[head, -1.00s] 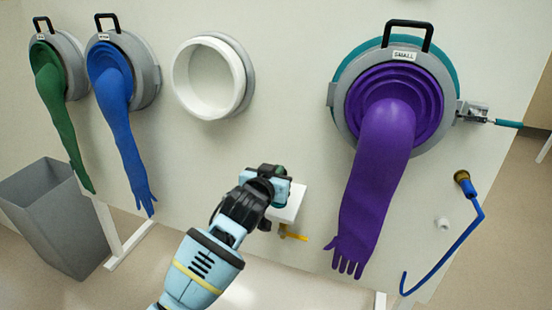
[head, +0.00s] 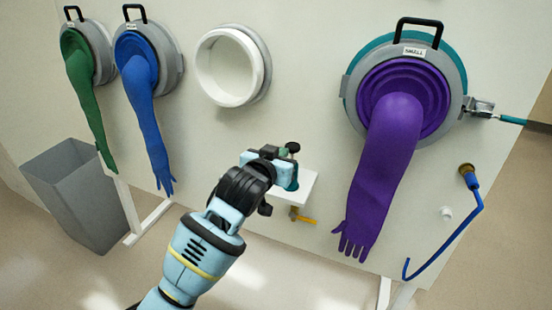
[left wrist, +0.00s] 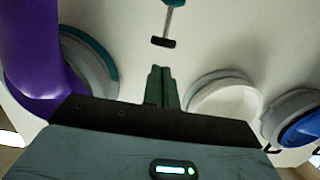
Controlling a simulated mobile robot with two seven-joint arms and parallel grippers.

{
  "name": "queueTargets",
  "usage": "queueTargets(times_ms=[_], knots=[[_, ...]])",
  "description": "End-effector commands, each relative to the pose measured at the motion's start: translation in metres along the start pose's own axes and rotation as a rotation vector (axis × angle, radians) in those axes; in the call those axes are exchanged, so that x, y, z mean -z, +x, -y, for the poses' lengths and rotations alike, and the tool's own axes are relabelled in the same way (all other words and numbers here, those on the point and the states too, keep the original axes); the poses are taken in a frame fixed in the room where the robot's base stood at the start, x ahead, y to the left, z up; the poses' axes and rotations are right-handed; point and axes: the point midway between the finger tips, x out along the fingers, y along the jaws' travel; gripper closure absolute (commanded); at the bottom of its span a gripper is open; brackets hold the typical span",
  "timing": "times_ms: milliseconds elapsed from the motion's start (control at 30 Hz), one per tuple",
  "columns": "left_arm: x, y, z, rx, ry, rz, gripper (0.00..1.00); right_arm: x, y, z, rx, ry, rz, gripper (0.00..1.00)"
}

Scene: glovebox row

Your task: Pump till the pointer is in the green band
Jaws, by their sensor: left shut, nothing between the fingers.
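A rod with a dark crossbar (left wrist: 163,42) and a teal end, which looks like the pump handle, shows in the left wrist view. It appears just past my left gripper's dark green fingers (left wrist: 160,86), which are together and empty. There is a strip of wall between fingertips and bar, so no contact shows. In the head view my left gripper (head: 284,165) is in front of a small white shelf (head: 307,187), and hides part of it. No gauge face, pointer or green band can be made out. My right gripper is not in view.
A purple glove (head: 388,150) hangs from the port at right. A blue hose (head: 470,220) with a brass end is beyond it. An orange lever (head: 303,218) sits below the shelf. A white port (head: 228,68), blue glove (head: 145,110), green glove (head: 85,105) and grey bin (head: 85,200) are left.

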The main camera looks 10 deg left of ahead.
Motion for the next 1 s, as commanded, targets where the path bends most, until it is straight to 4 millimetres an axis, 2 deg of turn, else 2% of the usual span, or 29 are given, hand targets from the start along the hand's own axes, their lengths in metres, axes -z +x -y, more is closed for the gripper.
queueTargets(times_ms=[100,300,1000], knots=[[0.0,-0.015,0.0,0.0,-0.001,-0.001,1.0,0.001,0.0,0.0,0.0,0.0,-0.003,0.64],[0.0,-0.028,0.0,0.001,0.001,-0.001,1.0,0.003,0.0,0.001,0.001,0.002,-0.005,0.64],[0.001,-0.031,0.0,0.0,0.001,-0.002,1.0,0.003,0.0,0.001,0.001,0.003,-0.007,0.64]])
